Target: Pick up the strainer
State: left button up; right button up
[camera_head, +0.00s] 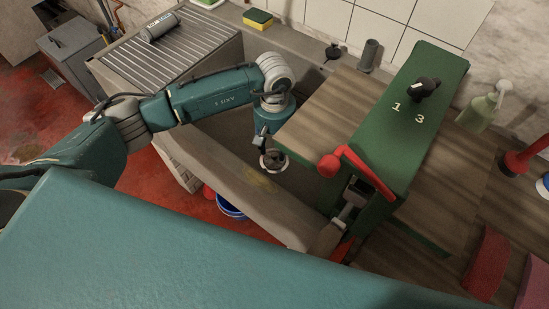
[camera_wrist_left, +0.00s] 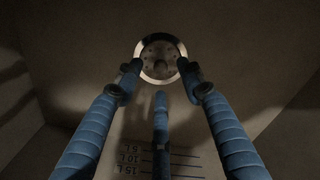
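The strainer (camera_head: 273,161) is a small round metal piece with a bright rim and a darker, holed centre, low in the sink. It also shows in the left wrist view (camera_wrist_left: 160,60) at the top middle. My left gripper (camera_head: 268,146) reaches down into the sink, right at the strainer. In the left wrist view its blue ribbed fingers (camera_wrist_left: 158,72) are spread, with two tips at either side of the strainer's rim and the third in front. I cannot tell whether the tips touch the rim. My right gripper is in neither view.
The sink (camera_head: 215,170) has walls around my left gripper, with litre marks (camera_wrist_left: 150,160) on one. A wooden board (camera_head: 325,115) and a green bench with a red lever (camera_head: 365,170) stand close on the right. A ribbed drainboard (camera_head: 190,45) lies behind left.

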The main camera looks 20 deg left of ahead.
aim_at(274, 154)
pick_arm(q)
jog(key=shift+w+f, duration=0.1)
jog(key=shift+f, duration=1.6)
grip_shut()
jog(key=shift+r, duration=0.15)
